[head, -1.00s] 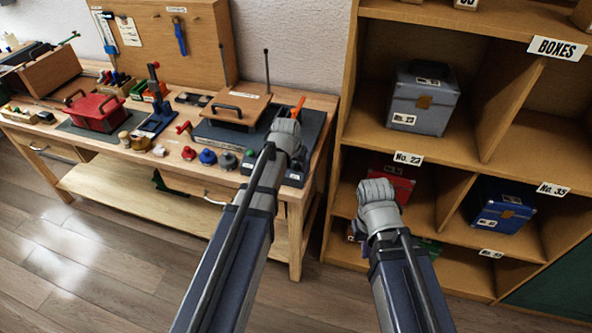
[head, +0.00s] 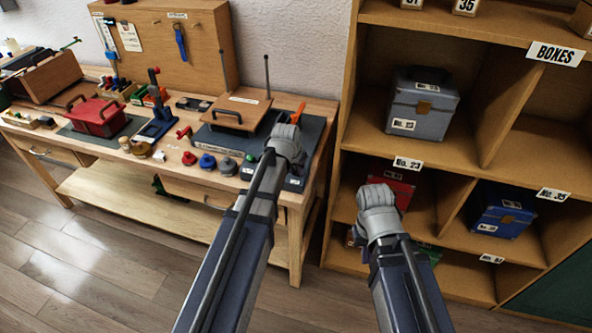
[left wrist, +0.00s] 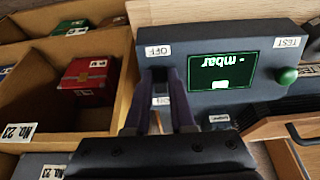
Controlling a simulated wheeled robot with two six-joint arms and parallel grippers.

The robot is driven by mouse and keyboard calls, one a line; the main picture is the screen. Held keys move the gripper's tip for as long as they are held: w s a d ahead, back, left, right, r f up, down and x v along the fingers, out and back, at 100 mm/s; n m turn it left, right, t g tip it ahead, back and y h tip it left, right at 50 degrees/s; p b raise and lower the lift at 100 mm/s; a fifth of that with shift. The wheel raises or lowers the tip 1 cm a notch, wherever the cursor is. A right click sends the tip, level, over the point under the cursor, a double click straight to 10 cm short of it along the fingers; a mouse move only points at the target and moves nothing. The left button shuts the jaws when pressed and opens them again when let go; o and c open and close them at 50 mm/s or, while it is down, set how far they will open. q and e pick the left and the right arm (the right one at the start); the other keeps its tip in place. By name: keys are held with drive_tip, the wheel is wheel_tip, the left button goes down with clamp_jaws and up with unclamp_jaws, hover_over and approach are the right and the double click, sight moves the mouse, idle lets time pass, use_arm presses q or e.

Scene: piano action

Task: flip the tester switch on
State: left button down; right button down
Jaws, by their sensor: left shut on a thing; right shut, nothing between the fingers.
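The tester is a dark grey box with a lit green-framed screen (left wrist: 222,70) reading "mbar" upside down, and a green knob (left wrist: 286,75). An OFF label (left wrist: 158,50) sits by its switch; a second label lies between my fingers, partly covered. My left gripper (left wrist: 166,88) is shut on the tester switch, which the fingers mostly hide. In the head view my left gripper (head: 285,140) is at the right end of the bench, over the tester (head: 294,180), its fingers hidden behind the wrist.
The wooden bench (head: 130,200) carries a red box (head: 99,117), coloured stoppers (head: 207,161) and a wooden handled lid (head: 236,110). The shelf unit (head: 345,120) stands to the right with a grey case (head: 422,105) and a blue case (head: 500,212). Floor is clear front left.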

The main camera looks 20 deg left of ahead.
use_arm(q)
drive_tip(key=shift+w, duration=0.1)
drive_tip(key=shift+w+r+g+p, duration=0.35)
drive_tip(key=shift+w+g+p, duration=0.05)
drive_tip(key=shift+g+p, duration=0.4)
drive_tip(key=shift+w+f+g, duration=0.1)
drive_tip(key=shift+w+g, duration=0.05)
drive_tip(key=shift+g, duration=0.65)
drive_tip(key=shift+g+p, duration=0.3)
drive_tip(key=shift+s, duration=0.2)
drive_tip(key=c, duration=0.8)
unclamp_jaws()
drive_tip(key=shift+o, duration=0.2)
